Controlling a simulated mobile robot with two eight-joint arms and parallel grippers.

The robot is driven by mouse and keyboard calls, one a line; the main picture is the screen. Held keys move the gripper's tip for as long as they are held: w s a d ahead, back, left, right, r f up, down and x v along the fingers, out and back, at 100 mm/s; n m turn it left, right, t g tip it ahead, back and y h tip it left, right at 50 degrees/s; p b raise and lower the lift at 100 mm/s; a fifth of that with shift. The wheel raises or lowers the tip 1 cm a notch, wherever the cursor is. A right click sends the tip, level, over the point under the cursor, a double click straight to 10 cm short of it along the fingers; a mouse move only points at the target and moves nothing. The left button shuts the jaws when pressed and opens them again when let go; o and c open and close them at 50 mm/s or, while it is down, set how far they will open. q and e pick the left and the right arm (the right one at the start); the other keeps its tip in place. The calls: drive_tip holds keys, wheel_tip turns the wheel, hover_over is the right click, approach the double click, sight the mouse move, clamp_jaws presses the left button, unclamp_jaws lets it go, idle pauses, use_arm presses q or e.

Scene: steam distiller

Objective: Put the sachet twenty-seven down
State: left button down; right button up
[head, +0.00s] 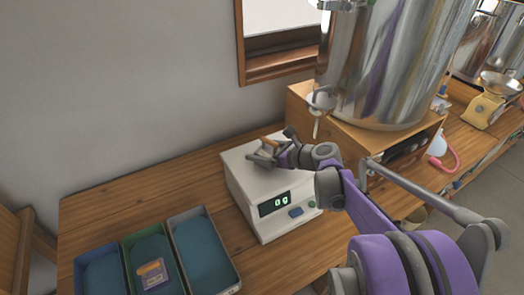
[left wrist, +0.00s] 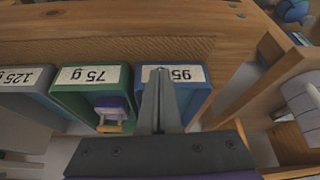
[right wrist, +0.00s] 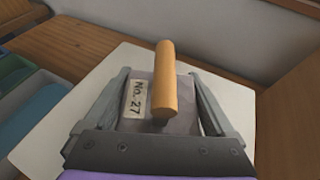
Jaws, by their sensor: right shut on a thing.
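Sachet twenty-seven (right wrist: 185,122) is grey-purple with a "No. 27" label and a tan cylindrical handle. My right gripper (head: 268,150) is shut on it, with a finger on each side in the right wrist view. It is over the white top of the scale (head: 240,165), whose display reads 0 g. I cannot tell whether the sachet touches the top. My left gripper (left wrist: 161,100) is shut, its fingers together and empty, in front of the blue tray; it is outside the head view.
Blue 95 g (left wrist: 194,100), green 75 g (left wrist: 66,101) and grey 125 g (left wrist: 40,98) trays stand left of the scale. Another sachet (head: 152,275) lies in the green tray. A wooden stand (head: 300,100) with a large steel vessel (head: 385,60) is right of the scale.

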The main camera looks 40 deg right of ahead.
use_arm(q)
drive_tip(key=shift+f, duration=0.15)
use_arm(e)
drive_tip(key=shift+f, duration=0.15)
drive_tip(key=o, duration=1.2)
drive_tip(key=shift+c, duration=0.2)
use_arm(q)
drive_tip(key=shift+r, duration=0.2)
use_arm(e)
drive_tip(key=shift+s+r, duration=0.2)
drive_tip(key=shift+r, duration=0.1)
use_arm(q)
drive_tip(key=shift+r+p, duration=0.35)
drive_tip(key=shift+p, duration=0.05)
use_arm(e)
drive_tip(key=v, duration=1.1)
drive_tip(key=shift+s+r, duration=0.1)
drive_tip(key=shift+s, duration=0.15)
use_arm(q)
drive_tip(key=shift+w, duration=0.1)
